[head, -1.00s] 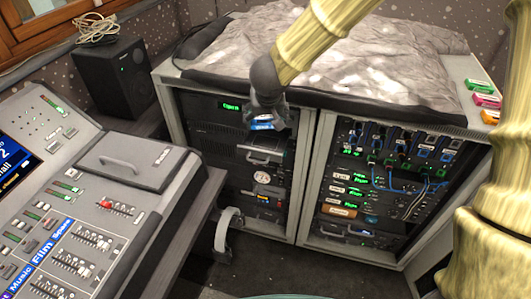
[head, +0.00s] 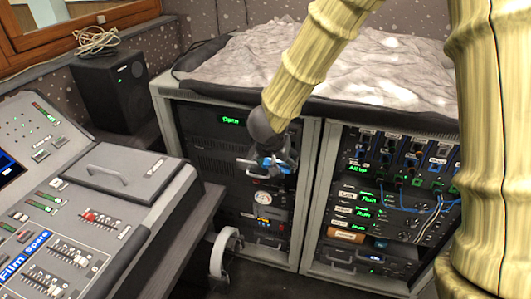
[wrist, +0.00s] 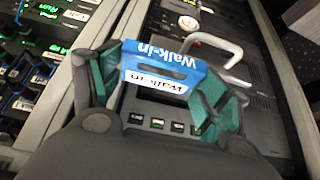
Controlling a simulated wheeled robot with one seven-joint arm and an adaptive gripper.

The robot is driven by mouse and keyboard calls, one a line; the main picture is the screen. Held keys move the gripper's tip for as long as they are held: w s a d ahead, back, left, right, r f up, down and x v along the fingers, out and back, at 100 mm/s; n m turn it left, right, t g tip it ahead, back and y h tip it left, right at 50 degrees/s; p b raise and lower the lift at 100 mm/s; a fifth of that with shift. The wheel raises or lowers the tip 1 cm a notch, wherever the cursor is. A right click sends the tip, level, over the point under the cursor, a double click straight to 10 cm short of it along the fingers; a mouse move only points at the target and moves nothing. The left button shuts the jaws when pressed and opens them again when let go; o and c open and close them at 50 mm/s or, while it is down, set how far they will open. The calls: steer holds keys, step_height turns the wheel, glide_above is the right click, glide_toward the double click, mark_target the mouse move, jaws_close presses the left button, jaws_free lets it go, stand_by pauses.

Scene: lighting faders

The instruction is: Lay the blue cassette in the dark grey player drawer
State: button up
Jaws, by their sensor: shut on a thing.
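The blue cassette (wrist: 165,72) has white "Walk-in" lettering and a white label strip, and sits between the teal pads of my gripper (wrist: 160,85) in the wrist view. My gripper is shut on it. In the head view, my gripper (head: 271,165) is in front of the left rack and hides most of the cassette (head: 267,160). The dark grey player drawer (head: 245,164) is right behind and beside my gripper, partly hidden. Its pale handle (wrist: 228,48) shows just past the cassette in the wrist view. I cannot tell whether the cassette touches the drawer.
A round dial (head: 263,198) sits below the drawer in the left rack. The right rack (head: 395,190) holds green displays and loose blue cables. A mixing desk (head: 100,195) stands at the left, with white headphones (head: 226,250) hanging at its side. A crumpled grey cover (head: 270,55) lies on the racks.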

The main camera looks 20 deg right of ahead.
steer(key=w, duration=0.7)
steer(key=w+f, duration=0.1)
steer(key=w, duration=0.2)
steer(key=shift+w+a, duration=0.1)
steer(key=shift+w, duration=0.2)
steer(key=shift+f, duration=1.75)
steer(key=shift+f, duration=0.1)
steer(key=o, duration=1)
steer(key=shift+o, duration=0.2)
steer(key=shift+b, duration=0.3)
steer(key=shift+s+a+r, duration=0.1)
steer(key=shift+r, duration=0.35)
steer(key=p+v, duration=0.2)
steer(key=v, duration=0.9)
steer(key=shift+s+r, duration=0.1)
steer(key=shift+r, duration=0.05)
